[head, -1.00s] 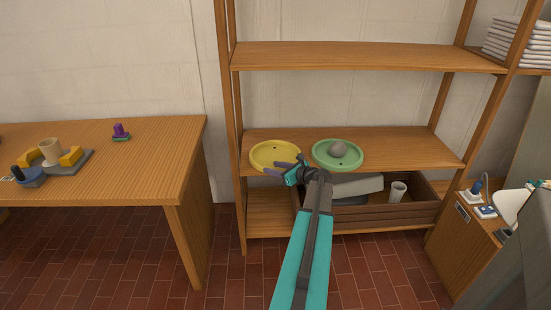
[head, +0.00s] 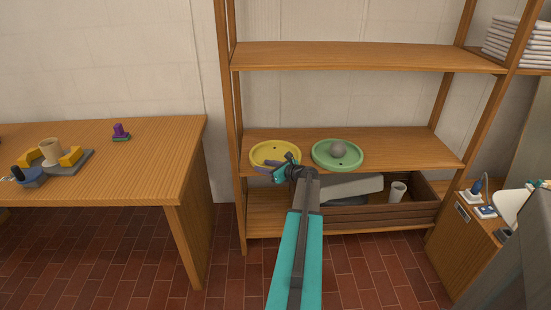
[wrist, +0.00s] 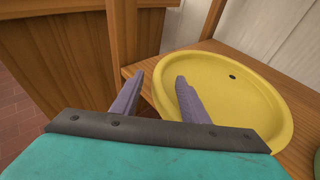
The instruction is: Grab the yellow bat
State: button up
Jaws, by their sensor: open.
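The yellow bat (head: 268,151) is a round, shallow disc with a raised rim and small dark holes. It lies on the middle shelf, at the shelf's left end. In the wrist view the yellow bat (wrist: 225,85) fills the right half. My gripper (head: 284,167) is open at the bat's near rim. In the wrist view my gripper's two purple fingers (wrist: 158,85) are apart. The near-left rim lies between them, with one finger over the bat's inside and the other outside the rim. I cannot tell whether they touch it.
A shelf post (head: 238,190) stands left of the yellow bat. Below is a wooden crate (head: 385,213). A table (head: 150,150) stands at left.

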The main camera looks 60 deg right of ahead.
jog(key=shift+w+d+f, duration=0.1)
jog(key=shift+w+f, duration=0.15)
jog(key=shift+w, duration=0.45)
grip_shut()
